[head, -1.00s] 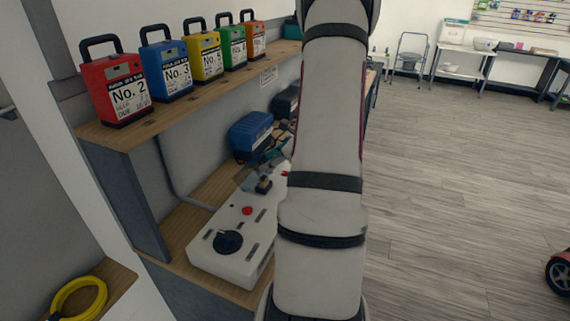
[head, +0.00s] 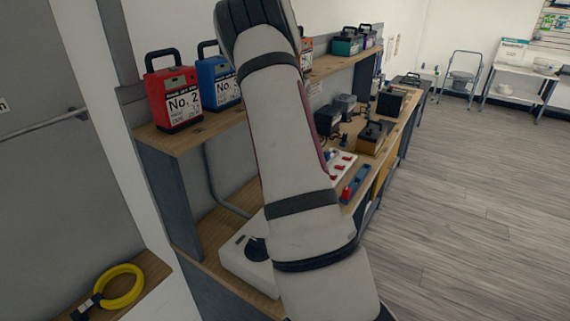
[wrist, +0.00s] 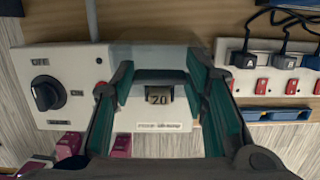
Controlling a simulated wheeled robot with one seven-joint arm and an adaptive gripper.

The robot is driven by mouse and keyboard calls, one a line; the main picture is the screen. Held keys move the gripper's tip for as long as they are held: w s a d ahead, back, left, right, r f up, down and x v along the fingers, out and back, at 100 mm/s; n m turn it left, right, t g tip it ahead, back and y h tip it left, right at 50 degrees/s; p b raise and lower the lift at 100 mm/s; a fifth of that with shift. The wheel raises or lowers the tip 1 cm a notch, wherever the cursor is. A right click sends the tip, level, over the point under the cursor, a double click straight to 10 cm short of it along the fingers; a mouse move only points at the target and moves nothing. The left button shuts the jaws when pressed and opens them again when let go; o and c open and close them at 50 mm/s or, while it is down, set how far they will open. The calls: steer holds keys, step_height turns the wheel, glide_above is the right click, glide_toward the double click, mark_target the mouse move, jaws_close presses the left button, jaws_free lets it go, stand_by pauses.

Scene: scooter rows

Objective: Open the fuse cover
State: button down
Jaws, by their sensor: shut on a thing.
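In the head view the left part of the box (head: 240,268) shows on the lower shelf; my arm hides the fuse, cover and gripper.
A white power strip (wrist: 270,75) with plugs and red switches lies right of the box. A red No. 2 case (head: 172,95) and a blue case (head: 217,80) stand on the upper shelf. A yellow coil (head: 120,287) lies at lower left. The floor at right is clear.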

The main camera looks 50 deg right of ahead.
steer(key=shift+w+a+f+b, duration=0.1)
steer(key=shift+w+b, duration=0.3)
steer(key=shift+w, duration=0.4)
steer(key=c, duration=0.9)
jaws_free()
steer(key=shift+f, duration=0.1)
steer(key=shift+s, duration=0.1)
